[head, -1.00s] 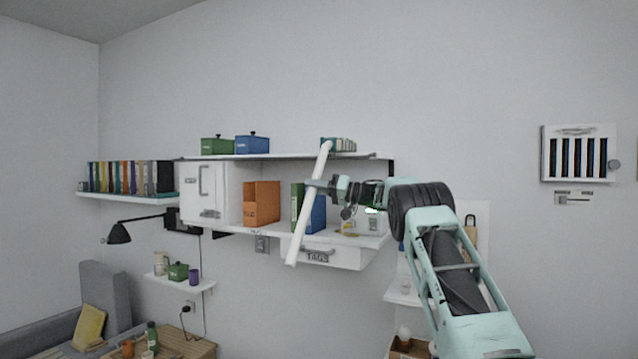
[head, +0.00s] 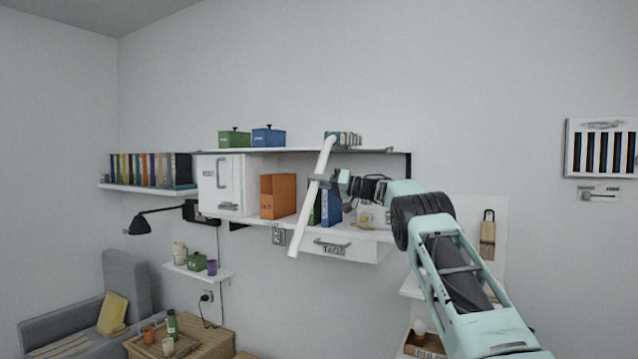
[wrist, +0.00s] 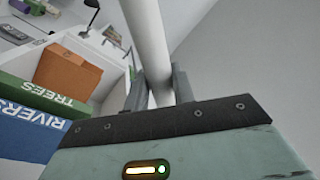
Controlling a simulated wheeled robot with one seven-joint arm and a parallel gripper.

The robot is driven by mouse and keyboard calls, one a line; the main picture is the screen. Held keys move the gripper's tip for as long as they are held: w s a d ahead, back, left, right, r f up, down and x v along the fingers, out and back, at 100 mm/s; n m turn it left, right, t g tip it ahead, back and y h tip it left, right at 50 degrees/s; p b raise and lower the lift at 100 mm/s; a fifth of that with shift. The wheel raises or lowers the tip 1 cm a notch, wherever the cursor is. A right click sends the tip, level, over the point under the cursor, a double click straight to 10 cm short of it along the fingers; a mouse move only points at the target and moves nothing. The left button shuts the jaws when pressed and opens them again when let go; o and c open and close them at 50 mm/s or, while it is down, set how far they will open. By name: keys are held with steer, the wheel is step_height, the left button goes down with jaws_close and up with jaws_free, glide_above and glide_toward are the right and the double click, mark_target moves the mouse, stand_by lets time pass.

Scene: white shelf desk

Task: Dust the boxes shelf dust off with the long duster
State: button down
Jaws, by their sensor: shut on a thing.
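The long duster (head: 309,208) is a white rod, tilted with its top leaning right. My gripper (head: 320,181) is shut on it around the middle, in front of the shelf unit. In the wrist view the rod (wrist: 149,40) runs up between the two fingers (wrist: 157,88). The rod's upper end overlaps a teal and pale striped thing at the top shelf; I cannot tell whether that is the duster's head. A green box (head: 235,139) and a blue box (head: 268,137) stand on the top shelf (head: 290,151), left of the rod. I cannot make out any dust.
Below the top shelf are a white cabinet door (head: 221,187), an orange file (head: 278,196), upright green and blue binders (head: 331,207) and a drawer (head: 340,246). A book shelf (head: 150,188) and black lamp (head: 140,224) are at left. The wall above is clear.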

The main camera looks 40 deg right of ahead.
steer(key=shift+a+r+b+v, duration=0.1)
steer(key=shift+b+v, duration=0.2)
steer(key=shift+v, duration=0.5)
steer(key=shift+a+r+b+v, duration=0.15)
steer(key=shift+b+v, duration=0.15)
steer(key=shift+v, duration=0.5)
steer(key=shift+s+d, duration=1.6)
steer(key=shift+s, duration=2.5)
steer(key=shift+s+d, duration=1.55)
steer(key=shift+s, duration=2.6)
steer(key=shift+w+a+p, duration=0.3)
steer(key=shift+w+a, duration=1)
steer(key=shift+w, duration=1.95)
steer(key=shift+w+a+p, duration=0.3)
steer(key=shift+w+a, duration=0.95)
steer(key=shift+w, duration=2.05)
steer(key=shift+w+a+p, duration=0.3)
steer(key=shift+w+a, duration=1)
steer(key=shift+w, duration=1.95)
steer(key=shift+r, duration=0.1)
